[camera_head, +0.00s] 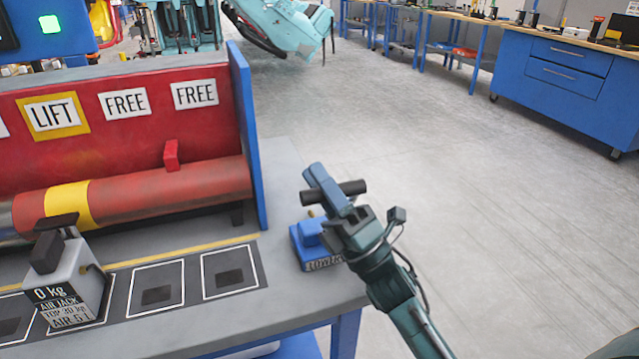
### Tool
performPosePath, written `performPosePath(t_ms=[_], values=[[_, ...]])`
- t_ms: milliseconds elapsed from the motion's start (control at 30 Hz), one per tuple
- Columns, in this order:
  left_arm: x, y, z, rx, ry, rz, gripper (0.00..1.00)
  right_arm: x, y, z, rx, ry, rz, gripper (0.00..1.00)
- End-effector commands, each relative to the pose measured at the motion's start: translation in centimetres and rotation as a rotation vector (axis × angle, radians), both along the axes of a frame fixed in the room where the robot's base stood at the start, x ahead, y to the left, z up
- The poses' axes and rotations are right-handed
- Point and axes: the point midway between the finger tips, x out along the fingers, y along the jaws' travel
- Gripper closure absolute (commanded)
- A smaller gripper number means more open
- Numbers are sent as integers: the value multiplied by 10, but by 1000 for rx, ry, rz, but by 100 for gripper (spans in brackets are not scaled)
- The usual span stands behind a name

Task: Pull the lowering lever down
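The lowering lever's blue base (310,250), with a partly hidden label on its front, sits at the right end of the grey bench. Its black crossbar handle (352,187) stands above the base, and the stem is mostly hidden. My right gripper (322,181) reaches up from the lower right and is at the handle. One blue finger lies across the bar, which shows on both sides of it. The other finger is hidden, so I cannot tell whether the grip is closed. My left gripper is not in view.
A red panel (150,130) with LIFT and FREE signs stands left, ended by a blue upright plate (243,140). A red cylinder (150,190) runs along it. An air jack (70,275) reading 0 kg stands on the bench (215,320). Open floor lies right.

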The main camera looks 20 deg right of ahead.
Motion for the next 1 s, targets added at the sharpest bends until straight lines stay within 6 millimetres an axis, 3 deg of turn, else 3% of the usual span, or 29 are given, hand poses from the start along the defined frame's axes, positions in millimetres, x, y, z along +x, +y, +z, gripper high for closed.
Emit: performPosePath(t_ms=[200, 533, 1000], values=[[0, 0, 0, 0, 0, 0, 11, 0, 0, 0, 0, 0, 0, 57], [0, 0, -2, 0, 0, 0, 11, -3, -3, -8, -1, 7, -1, 57], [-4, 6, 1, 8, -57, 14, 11, -59, -41, -76, 0, 8, -2, 57]])
